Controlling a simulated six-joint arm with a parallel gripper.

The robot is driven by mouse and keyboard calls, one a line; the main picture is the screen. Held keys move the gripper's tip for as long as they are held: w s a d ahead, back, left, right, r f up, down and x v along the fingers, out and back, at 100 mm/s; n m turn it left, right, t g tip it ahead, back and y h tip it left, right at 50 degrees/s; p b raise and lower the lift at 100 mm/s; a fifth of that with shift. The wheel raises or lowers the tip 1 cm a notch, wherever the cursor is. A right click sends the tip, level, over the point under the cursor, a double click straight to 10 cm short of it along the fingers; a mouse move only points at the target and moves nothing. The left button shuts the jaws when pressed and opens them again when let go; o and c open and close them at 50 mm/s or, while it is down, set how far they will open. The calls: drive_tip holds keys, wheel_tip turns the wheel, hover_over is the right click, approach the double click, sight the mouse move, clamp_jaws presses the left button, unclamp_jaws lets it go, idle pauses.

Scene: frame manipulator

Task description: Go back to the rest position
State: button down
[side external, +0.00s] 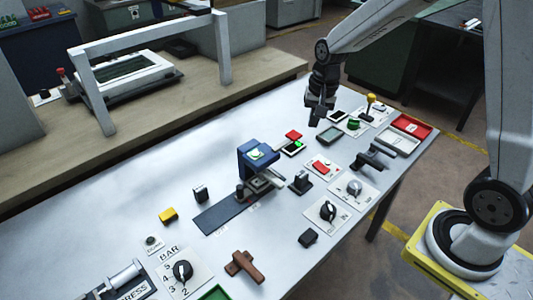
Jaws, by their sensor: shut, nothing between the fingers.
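My gripper (316,119) hangs from my arm over the far right part of the white table (120,205), pointing down. Its fingers are small in this view and look shut and empty. It is above and behind a small dark panel (330,134). A small red piece and green light on a white-edged box (293,142) are just left of it. I cannot tell its exact height over the table.
A blue device (257,160) stands mid-table. Switches and knobs (328,210) lie around it, with a yellow-topped lever (371,98) and red tray (411,126) at right. A grey frame (150,50) stands on the back bench. The table's left middle is clear.

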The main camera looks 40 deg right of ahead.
drive_tip(key=s+a+f+n, duration=0.1)
drive_tip(key=s+a+n, duration=0.1)
drive_tip(key=s+n, duration=0.2)
drive_tip(key=s+a+f+n+t, duration=0.1)
drive_tip(key=s+a+n, duration=0.2)
drive_tip(key=s+n, duration=0.2)
drive_tip(key=s, duration=0.3)
drive_tip(key=shift+s+a+f+t+h, duration=0.15)
drive_tip(key=shift+a+f+t+h, duration=0.15)
drive_tip(key=shift+a+h, duration=0.1)
idle(0.3)
